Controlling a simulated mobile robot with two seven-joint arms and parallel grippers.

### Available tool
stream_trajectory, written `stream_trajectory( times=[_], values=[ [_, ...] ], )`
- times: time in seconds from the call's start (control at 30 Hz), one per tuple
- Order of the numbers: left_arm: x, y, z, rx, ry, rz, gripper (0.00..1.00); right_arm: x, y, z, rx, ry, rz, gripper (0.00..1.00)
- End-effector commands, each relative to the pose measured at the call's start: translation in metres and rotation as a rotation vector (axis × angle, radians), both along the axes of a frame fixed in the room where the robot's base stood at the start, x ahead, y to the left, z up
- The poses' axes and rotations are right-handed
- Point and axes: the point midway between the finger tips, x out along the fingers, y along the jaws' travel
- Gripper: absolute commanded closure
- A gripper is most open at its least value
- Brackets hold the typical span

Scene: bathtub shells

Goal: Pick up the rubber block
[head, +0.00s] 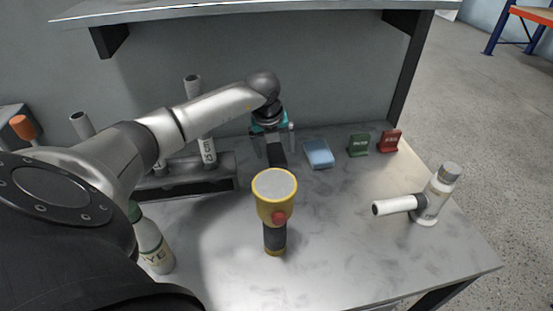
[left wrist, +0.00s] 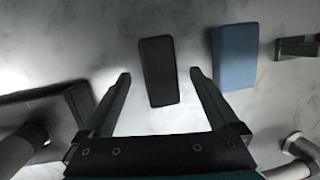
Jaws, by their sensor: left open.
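The rubber block appears to be the dark grey, flat rectangular block (left wrist: 158,70) lying on the metal bench top. In the left wrist view it lies between my gripper's two fingers, with a gap on each side. In the head view the dark block (head: 278,155) shows just below my left gripper (head: 274,146), which partly hides it. My left gripper is open and empty, its fingers pointing down over the block. I cannot tell the exact height of the fingertips above the bench. My right gripper is not in view.
A blue block (head: 318,153) lies close to the right. Green (head: 358,145) and red (head: 390,141) pieces stand beyond it. A yellow flashlight-like object (head: 275,205) stands in front. A shelf (head: 240,10) overhangs.

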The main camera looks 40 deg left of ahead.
Motion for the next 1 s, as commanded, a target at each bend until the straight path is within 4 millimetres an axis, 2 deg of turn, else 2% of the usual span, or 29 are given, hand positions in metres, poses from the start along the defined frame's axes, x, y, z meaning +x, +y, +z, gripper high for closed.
stream_trajectory(
  times=[0.13, 1.0],
  values=[
    [0.0029, 0.0008, -0.0116, 0.001, 0.001, -0.001, 0.05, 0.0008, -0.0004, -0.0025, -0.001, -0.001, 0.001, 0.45],
    [0.0032, 0.0011, -0.0166, 0.001, -0.001, 0.0, 0.05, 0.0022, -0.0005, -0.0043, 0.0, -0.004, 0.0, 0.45]
  ],
)
